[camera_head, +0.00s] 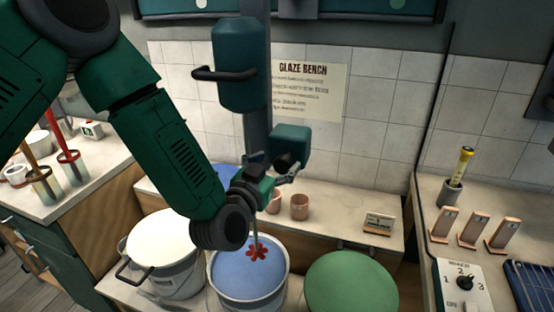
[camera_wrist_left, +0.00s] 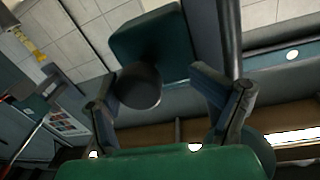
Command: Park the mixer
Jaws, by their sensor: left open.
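The mixer has a teal cylinder with a black handle (camera_head: 240,70) on an upright grey column (camera_head: 256,130). A thin shaft runs down to a red impeller (camera_head: 257,252) over the blue bucket (camera_head: 283,284); whether it touches the blue surface I cannot tell. My left gripper (camera_head: 279,175) is open just below a teal box (camera_head: 290,138) beside the column. In the left wrist view the box (camera_wrist_left: 145,42) and its dark round knob (camera_wrist_left: 140,87) lie ahead, between the open fingers of the gripper (camera_wrist_left: 168,108). My own arm hides part of the bench. My right gripper is not in view.
A white-filled bucket (camera_head: 170,238) stands left of the blue one, a green round lid or surface (camera_head: 350,285) right. Pink cups (camera_head: 299,207) stand behind. A dial panel (camera_head: 462,284) and upright tiles (camera_head: 472,228) are on the right bench.

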